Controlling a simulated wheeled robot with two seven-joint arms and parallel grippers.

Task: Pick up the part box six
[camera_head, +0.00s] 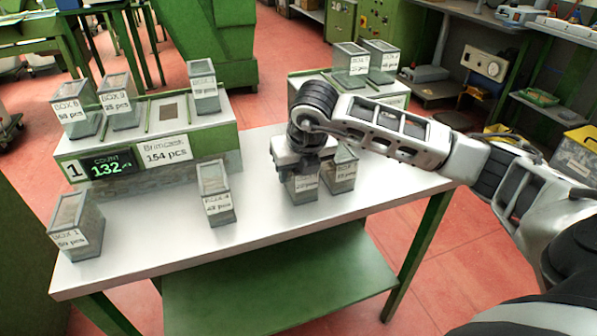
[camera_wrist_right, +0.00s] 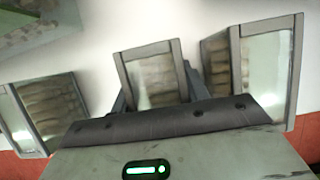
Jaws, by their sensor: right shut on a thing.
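My right gripper (camera_head: 303,165) points down over the table and is shut on the upper part of a clear grey part box (camera_head: 304,188). The box number is covered or too small to read. It stands upright, at or just above the white tabletop; I cannot tell which. In the right wrist view the held box (camera_wrist_right: 152,78) sits between the fingers, with brown contents inside. Another part box (camera_head: 341,172) stands close on its right, and also shows in the wrist view (camera_wrist_right: 266,72). My left gripper is not in view.
A box labelled 4 (camera_head: 217,195) and box 1 (camera_head: 76,228) stand on the white table (camera_head: 270,228). A green scale station (camera_head: 210,140) showing 132 carries three boxes. Another green stand (camera_head: 392,97) behind my arm holds two boxes. The table's front middle is clear.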

